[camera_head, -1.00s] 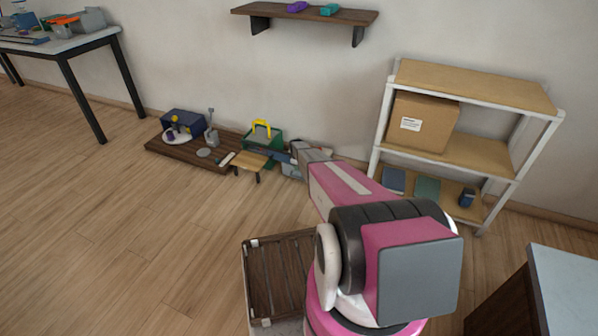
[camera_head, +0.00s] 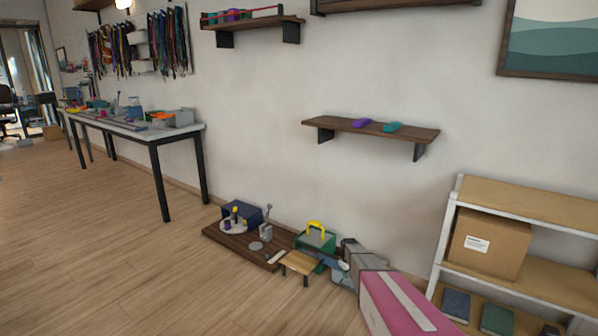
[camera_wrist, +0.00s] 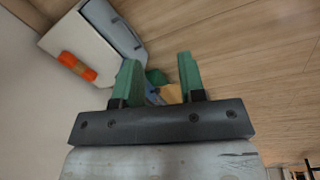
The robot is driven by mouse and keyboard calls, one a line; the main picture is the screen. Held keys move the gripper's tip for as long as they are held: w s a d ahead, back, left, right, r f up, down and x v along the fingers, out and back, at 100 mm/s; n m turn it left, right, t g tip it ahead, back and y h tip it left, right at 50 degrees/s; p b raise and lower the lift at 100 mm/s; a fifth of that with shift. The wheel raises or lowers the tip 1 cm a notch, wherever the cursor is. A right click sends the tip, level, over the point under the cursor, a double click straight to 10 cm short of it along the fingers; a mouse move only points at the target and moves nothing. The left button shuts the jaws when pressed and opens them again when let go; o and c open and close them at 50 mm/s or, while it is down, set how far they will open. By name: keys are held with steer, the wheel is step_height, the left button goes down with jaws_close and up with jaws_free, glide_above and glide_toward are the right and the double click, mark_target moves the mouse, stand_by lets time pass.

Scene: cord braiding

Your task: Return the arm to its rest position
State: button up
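My arm, with its pink link (camera_head: 400,305), reaches in from the lower right of the head view toward the wall. Its far end is near the small bench and the green box on the floor. In the wrist view my gripper (camera_wrist: 158,62) has its two green fingers spread apart, with nothing held between them. Green, yellow and blue-grey shapes show beyond the gap. In the head view the fingers are too small to make out.
A dark wooden board (camera_head: 225,245) holds a blue box (camera_head: 249,213). Beside it are a small wooden bench (camera_head: 299,262) and a green box (camera_head: 318,242) with a yellow handle. A shelf rack with a carton (camera_head: 487,245) stands right. Floor is open at left.

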steer(key=s+a+r+m, duration=0.2)
steer(key=s+r, duration=0.6)
steer(key=s, duration=0.3)
steer(key=s+a+r+m+g, duration=0.1)
steer(key=s+a+r+m, duration=0.1)
steer(key=s+r, duration=0.5)
steer(key=s+a+r+m+y, duration=0.1)
steer(key=s+r, duration=0.7)
steer(key=s, duration=0.9)
steer(key=shift+s+a+r+m, duration=0.15)
steer(key=shift+a+r+m, duration=0.15)
steer(key=shift+a+m, duration=0.65)
steer(key=shift+d, duration=0.2)
